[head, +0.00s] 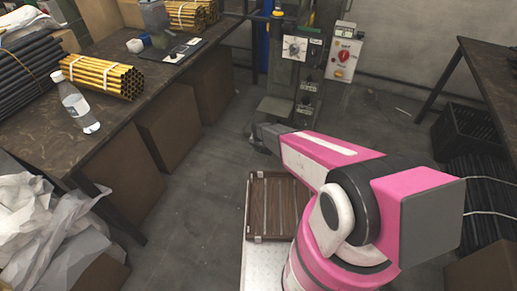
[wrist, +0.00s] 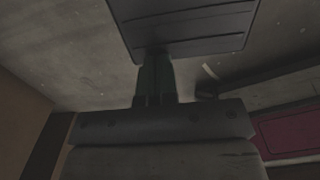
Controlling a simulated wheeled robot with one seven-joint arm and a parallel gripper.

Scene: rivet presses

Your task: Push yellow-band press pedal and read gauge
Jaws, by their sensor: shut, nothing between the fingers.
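A grey-green press (head: 310,75) stands at the top middle of the head view, its upper part cut off. A square plate with a round dial (head: 295,49) is on its front; I cannot read it. I cannot make out a yellow band on the press. A dark ribbed plate, seemingly the pedal (wrist: 185,30), fills the top of the wrist view. My gripper (wrist: 154,58) is shut and empty, its fingertips at the plate's near edge; whether they touch is unclear. In the head view, my gripper is low by the press foot, its fingertips mostly hidden.
A control box with a red knob (head: 343,57) stands right of the press. A workbench (head: 125,137) on the left bears rod bundles (head: 100,76) and a bottle (head: 78,105). Black crates (head: 465,132) stand under the right table. Floor (head: 195,185) is free between bench and my base.

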